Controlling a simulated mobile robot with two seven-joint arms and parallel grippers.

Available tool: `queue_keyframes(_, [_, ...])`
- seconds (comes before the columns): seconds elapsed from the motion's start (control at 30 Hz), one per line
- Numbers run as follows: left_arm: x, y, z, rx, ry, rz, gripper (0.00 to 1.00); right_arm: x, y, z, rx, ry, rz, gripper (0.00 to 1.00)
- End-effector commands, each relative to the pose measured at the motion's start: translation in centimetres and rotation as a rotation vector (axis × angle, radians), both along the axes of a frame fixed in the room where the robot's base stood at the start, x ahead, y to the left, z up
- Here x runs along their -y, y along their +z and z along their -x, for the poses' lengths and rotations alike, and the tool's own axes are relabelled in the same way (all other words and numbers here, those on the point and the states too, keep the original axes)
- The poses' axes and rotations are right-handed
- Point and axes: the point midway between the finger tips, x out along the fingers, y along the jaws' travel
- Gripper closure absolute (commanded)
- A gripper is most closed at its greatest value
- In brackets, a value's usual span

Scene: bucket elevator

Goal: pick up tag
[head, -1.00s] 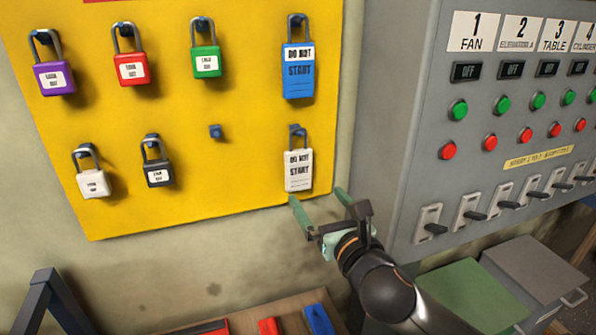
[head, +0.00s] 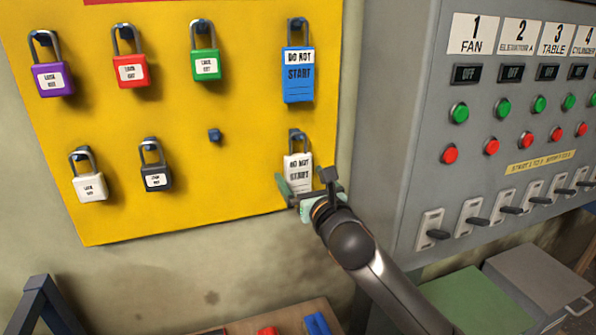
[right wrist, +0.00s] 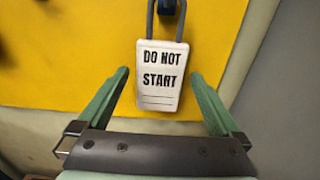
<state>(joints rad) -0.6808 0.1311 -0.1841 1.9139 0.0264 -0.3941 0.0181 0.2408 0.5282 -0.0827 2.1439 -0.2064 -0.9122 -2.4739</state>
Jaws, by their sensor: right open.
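The white "DO NOT START" tag (head: 298,170) hangs by its shackle from a peg at the lower right of the yellow board; it also shows in the right wrist view (right wrist: 160,88). A blue "DO NOT START" tag (head: 298,78) hangs above it. My right gripper (head: 308,188) is open at the lower part of the white tag. In the right wrist view its green fingers (right wrist: 161,85) stand on either side of the tag, with gaps on both sides. The gripper hides the tag's lower end in the head view. My left gripper is not in view.
Several padlocks hang on the yellow board (head: 240,190), among them a purple one (head: 54,79) and a black one (head: 156,178). One peg (head: 215,134) is bare. A grey control panel (head: 400,130) with buttons and levers stands close on the right.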

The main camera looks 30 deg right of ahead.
Motion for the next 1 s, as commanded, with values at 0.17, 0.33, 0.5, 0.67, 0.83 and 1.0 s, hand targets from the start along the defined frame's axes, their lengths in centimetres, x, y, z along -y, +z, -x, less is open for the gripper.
queue_keyframes(0.17, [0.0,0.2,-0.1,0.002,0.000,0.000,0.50,0.5,0.1,-1.8,0.001,-0.001,-0.002,0.00])
queue_keyframes(0.33, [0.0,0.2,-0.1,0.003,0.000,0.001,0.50,0.5,0.0,-2.1,0.001,0.000,0.001,0.00])
queue_keyframes(0.5, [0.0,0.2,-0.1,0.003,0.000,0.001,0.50,0.5,0.0,-2.1,0.001,0.000,0.000,0.06])
queue_keyframes(0.67, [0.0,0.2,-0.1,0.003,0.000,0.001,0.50,0.5,0.0,-2.1,0.001,0.000,0.000,0.24])
queue_keyframes(0.83, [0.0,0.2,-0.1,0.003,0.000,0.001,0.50,0.5,0.0,-2.1,0.001,0.000,0.000,0.43])
queue_keyframes(1.0, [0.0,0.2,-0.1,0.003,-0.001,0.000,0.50,0.5,0.0,-2.1,0.001,0.000,0.000,0.62])
